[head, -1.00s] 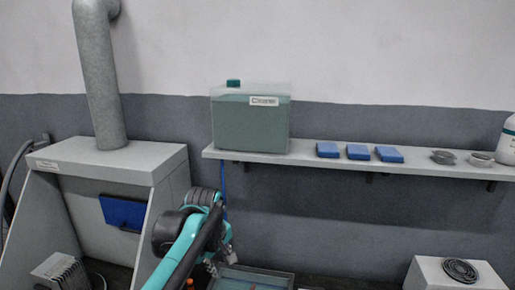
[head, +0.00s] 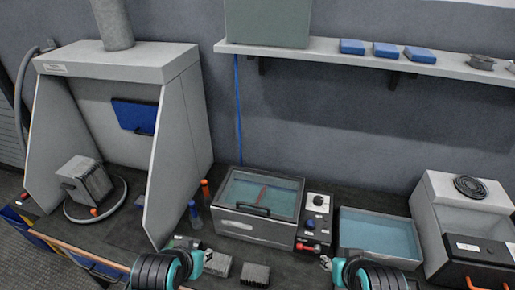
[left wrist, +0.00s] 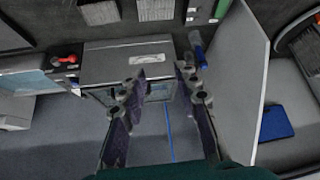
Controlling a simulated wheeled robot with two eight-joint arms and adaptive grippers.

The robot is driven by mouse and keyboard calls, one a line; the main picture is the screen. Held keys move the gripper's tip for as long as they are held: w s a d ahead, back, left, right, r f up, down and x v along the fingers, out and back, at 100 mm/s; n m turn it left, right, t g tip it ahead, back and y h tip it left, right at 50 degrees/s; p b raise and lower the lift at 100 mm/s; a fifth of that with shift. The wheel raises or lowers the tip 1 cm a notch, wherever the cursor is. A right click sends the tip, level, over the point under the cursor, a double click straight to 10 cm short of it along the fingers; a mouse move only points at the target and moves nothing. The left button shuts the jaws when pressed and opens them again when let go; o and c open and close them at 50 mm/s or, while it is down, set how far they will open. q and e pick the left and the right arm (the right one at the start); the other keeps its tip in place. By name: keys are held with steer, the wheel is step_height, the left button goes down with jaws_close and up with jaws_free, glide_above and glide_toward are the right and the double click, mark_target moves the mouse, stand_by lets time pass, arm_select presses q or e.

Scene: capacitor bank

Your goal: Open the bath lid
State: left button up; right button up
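The bath (head: 250,230) is a grey box at the middle of the bench with teal liquid and a red item inside. Its clear lid (head: 283,194) lies flat over the top, with a dark bar handle (head: 240,209) at the front edge. My left gripper (head: 203,262) is in front of the bath to its left, apart from the handle. In the left wrist view the two fingers of my left gripper (left wrist: 160,73) are spread with nothing between them, and the bath (left wrist: 135,65) lies beyond. My right gripper (head: 327,262) is at the lower right, its fingers too small to tell.
A control box (head: 315,212) with a red-handled part (head: 310,247) stands right of the bath, then an open tray (head: 380,235). A fume hood (head: 175,150) stands left. Orange and blue bottles (head: 194,212) and grey blocks (head: 255,274) are close to the bath.

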arm_select(q)
steer(key=w+d+r+m+g+p, duration=0.1)
steer(key=w+r+m+p, duration=0.2)
steer(key=w+r, duration=0.1)
steer(key=m+g+p, duration=0.4)
steer(key=m+p, duration=0.4)
steer(key=m, duration=0.9)
glide_above(251, 204)
steer(key=s, duration=0.2)
step_height(251, 204, down, 3)
steer(key=f, duration=0.2)
steer(key=w+f, duration=0.1)
steer(key=f, duration=0.2)
steer(key=f+b, duration=0.1)
steer(key=f, duration=0.1)
steer(key=shift+w+f, duration=0.3)
steer(key=shift+f, duration=0.05)
jaws_close()
